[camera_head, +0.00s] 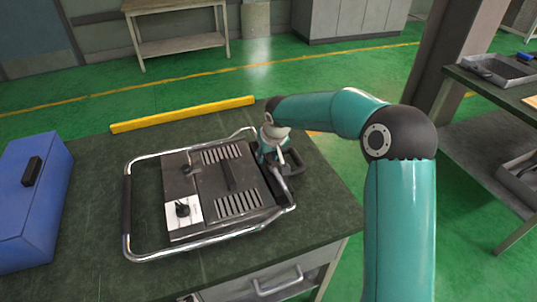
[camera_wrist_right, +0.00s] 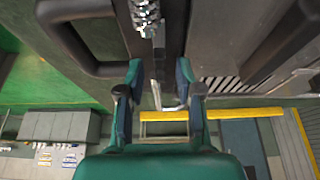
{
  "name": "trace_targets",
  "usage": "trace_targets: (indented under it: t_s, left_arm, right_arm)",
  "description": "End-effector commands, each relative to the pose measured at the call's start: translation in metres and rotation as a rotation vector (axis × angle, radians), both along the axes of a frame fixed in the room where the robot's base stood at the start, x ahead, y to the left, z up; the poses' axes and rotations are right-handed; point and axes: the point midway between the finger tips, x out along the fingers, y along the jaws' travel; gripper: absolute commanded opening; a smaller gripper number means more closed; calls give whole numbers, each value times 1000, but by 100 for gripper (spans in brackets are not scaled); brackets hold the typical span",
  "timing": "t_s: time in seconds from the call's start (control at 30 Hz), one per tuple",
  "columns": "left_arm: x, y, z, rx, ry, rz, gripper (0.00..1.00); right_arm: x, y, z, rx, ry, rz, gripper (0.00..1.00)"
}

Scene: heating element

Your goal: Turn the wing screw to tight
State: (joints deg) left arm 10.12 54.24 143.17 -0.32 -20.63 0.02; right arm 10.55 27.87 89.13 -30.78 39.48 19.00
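The heating element (camera_head: 228,190) is a dark metal box with vent slots inside a chrome tube frame, lying on the green-topped table. My right gripper (camera_head: 279,163) is at its right side, close to the frame. In the right wrist view my right gripper (camera_wrist_right: 158,78) has its two fingers apart, with nothing clearly held between them. A shiny ridged metal part, perhaps the wing screw (camera_wrist_right: 145,14), shows just beyond the fingertips at the top edge. I cannot make out its wings or how tight it is. The left gripper is out of view.
A blue case (camera_head: 33,200) stands on the left of the table (camera_head: 95,235). A yellow bar (camera_head: 183,114) lies along its far edge. A black handle (camera_wrist_right: 75,40) is close to my right fingers. A side bench with trays (camera_head: 505,70) is at the right.

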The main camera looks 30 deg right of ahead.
Motion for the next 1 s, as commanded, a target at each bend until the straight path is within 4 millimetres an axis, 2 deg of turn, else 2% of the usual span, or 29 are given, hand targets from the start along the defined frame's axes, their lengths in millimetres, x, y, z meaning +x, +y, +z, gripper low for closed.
trace_targets:
  t_s: [0.07,0.2,0.3,0.4,0.43,0.67,1.0]
  left_arm:
    - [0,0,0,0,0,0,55]
    - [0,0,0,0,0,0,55]
    - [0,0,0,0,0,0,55]
    - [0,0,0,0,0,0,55]
    - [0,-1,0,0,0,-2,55]
    - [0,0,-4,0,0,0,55]
    - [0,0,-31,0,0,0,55]
  right_arm:
    - [0,0,0,0,0,0,35]
    - [0,0,0,0,0,0,12]
    - [0,0,0,0,1,0,0]
    - [0,0,0,0,1,0,0]
    - [-1,-6,0,0,1,-5,0]
    - [0,0,-1,0,1,-17,0]
    - [1,1,-4,-1,-3,-169,0]
